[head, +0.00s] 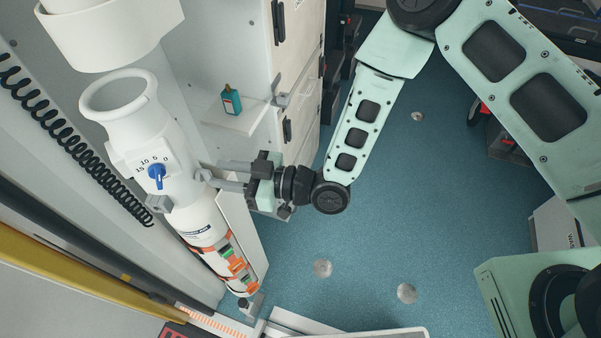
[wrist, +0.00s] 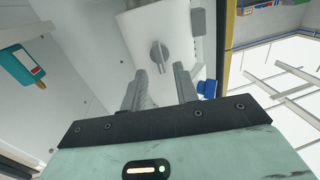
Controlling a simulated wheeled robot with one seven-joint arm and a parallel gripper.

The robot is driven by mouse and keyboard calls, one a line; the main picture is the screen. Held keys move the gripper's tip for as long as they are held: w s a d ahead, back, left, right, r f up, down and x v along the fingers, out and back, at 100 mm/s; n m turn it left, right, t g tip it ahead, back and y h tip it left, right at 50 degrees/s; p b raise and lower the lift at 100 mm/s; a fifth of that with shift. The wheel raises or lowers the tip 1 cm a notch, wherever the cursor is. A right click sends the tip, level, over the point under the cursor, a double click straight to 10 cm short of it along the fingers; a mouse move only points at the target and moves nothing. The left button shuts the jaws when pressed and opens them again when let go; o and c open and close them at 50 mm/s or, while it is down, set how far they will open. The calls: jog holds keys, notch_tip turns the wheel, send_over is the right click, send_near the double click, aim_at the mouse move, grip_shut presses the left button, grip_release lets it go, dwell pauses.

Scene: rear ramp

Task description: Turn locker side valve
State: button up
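A white oxygen cylinder unit (head: 200,222) stands tilted in the picture at the left, with a blue dial knob (head: 157,172) on its numbered face. A small grey side valve (head: 204,176) sticks out of its right side. The grey valve handle (wrist: 158,56) shows in the wrist view on a white block, just beyond the fingertips and in line with the gap between them. My gripper (head: 216,174) is open, its two grey fingers pointing at the valve. In the wrist view my gripper (wrist: 160,75) has empty space between its fingers; I cannot tell whether either touches the handle.
A teal bottle (head: 231,100) stands on a white shelf (head: 235,118) above my gripper. White locker doors (head: 297,45) are behind it. A black coiled cord (head: 75,145) hangs left of the cylinder. The blue floor (head: 360,265) is open to the right.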

jog(key=b+v, duration=0.2)
jog(key=v, duration=1.3)
jog(key=shift+b, duration=0.3)
jog(key=shift+w, duration=0.15)
jog(key=d+r+m+g+h, duration=0.1)
jog(key=d+r+m+h, duration=0.6)
jog(key=h, duration=0.8)
jog(key=s+d+r+g+h, duration=0.1)
jog(key=s+d+r, duration=0.1)
jog(key=s, duration=0.4)
jog(key=s+d+r+g+h, duration=0.1)
jog(key=s+r+g, duration=0.1)
jog(key=s+r, duration=0.3)
jog(key=s+p, duration=0.1)
jog(key=s, duration=0.1)
jog(key=shift+s+d+m, duration=0.3)
jog(key=shift+d+m, duration=0.1)
jog(key=shift+d, duration=0.1)
